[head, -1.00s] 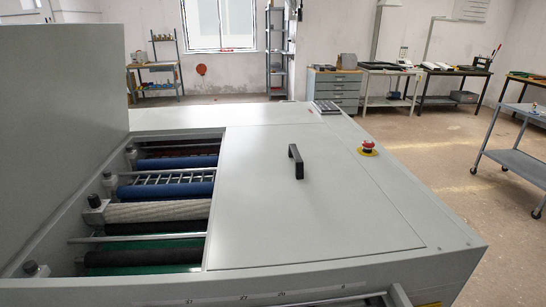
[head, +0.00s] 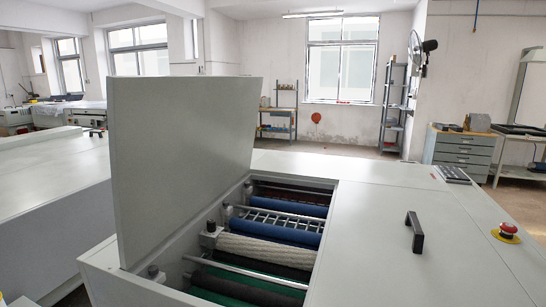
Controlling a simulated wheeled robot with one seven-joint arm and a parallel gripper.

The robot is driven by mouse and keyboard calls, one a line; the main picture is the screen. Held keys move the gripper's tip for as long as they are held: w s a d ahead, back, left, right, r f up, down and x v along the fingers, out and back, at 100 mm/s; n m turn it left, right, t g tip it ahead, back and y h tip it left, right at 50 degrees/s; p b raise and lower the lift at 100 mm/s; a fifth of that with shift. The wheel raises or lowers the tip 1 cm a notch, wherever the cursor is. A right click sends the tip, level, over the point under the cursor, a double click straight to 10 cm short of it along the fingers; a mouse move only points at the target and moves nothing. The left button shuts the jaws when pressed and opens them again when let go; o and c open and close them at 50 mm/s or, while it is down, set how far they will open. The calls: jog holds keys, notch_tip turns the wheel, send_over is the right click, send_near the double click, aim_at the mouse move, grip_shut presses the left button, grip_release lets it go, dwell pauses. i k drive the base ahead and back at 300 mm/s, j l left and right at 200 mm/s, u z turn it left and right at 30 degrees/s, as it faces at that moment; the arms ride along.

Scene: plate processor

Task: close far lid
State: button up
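The far lid (head: 185,150) of the plate processor stands open and upright at the left side of its opening. It is a large plain light-grey panel. The open bay beside it shows blue rollers (head: 283,229), a pale textured roller (head: 262,248) and dark rollers over green. The near lid (head: 385,245) lies flat and closed to the right, with a black handle (head: 414,232) on top. My gripper is not in view.
A red emergency button (head: 507,230) on a yellow base sits on the processor's right side. A grey keypad (head: 451,174) is at its far edge. Another grey machine (head: 50,200) stands at the left, with a gap between. Drawers (head: 459,150) and shelves stand behind.

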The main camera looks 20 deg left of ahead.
aim_at(176, 142)
jog(key=k+j, duration=0.15)
jog(key=j, duration=0.6)
jog(key=k+j+u, duration=0.1)
jog(key=j, duration=0.65)
jog(key=k+j, duration=0.15)
jog(key=j, duration=0.65)
jog(key=k+j+u, duration=0.1)
jog(key=j, duration=0.65)
jog(key=i+l+z, duration=0.1)
jog(key=l, duration=0.4)
jog(key=i+l+z, duration=0.15)
jog(key=l, duration=0.3)
jog(key=k, duration=0.05)
